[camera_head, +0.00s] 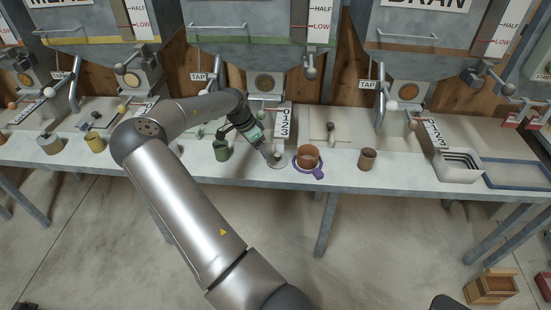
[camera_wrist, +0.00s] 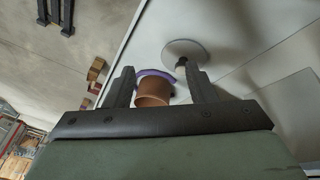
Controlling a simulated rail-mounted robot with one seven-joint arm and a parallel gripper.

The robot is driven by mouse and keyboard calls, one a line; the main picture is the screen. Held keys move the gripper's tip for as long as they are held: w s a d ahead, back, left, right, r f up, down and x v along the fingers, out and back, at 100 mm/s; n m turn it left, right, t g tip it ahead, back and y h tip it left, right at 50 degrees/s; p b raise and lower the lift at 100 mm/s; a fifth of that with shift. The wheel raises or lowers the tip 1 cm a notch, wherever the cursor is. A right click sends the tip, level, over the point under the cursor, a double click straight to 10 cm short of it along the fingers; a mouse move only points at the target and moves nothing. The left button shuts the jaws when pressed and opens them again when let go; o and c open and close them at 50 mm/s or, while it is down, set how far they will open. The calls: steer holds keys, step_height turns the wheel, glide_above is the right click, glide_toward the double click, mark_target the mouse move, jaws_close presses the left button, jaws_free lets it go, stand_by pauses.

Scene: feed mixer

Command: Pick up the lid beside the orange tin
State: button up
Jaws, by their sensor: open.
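The lid is a round grey disc with a small knob, lying on the bench left of the orange tin in the head view (camera_head: 277,161). The orange tin (camera_head: 308,157) is an open, upright brown-orange cylinder with a purple piece (camera_head: 318,174) at its base. My gripper (camera_head: 268,150) is just above the lid in the head view, partly covering it. In the wrist view my gripper (camera_wrist: 157,70) is open with nothing held. There the lid (camera_wrist: 185,50) shows beyond the right fingertip, which overlaps the knob's edge; the tin (camera_wrist: 152,88) appears between the fingers.
A green tin (camera_head: 221,150) stands left of my gripper, and a smaller brown tin (camera_head: 367,159) stands right of the orange tin. A number sign (camera_head: 284,121) and a hopper outlet (camera_head: 264,84) are behind. The bench front edge (camera_head: 345,179) is close to the tins.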

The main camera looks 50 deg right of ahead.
steer(key=g+h, duration=0.1)
steer(key=h, duration=0.1)
glide_toward(277, 155)
steer(key=shift+m, duration=0.4)
steer(key=p+x, duration=0.2)
steer(key=x, duration=0.7)
steer(key=shift+w, duration=0.15)
steer(key=c, duration=1.1)
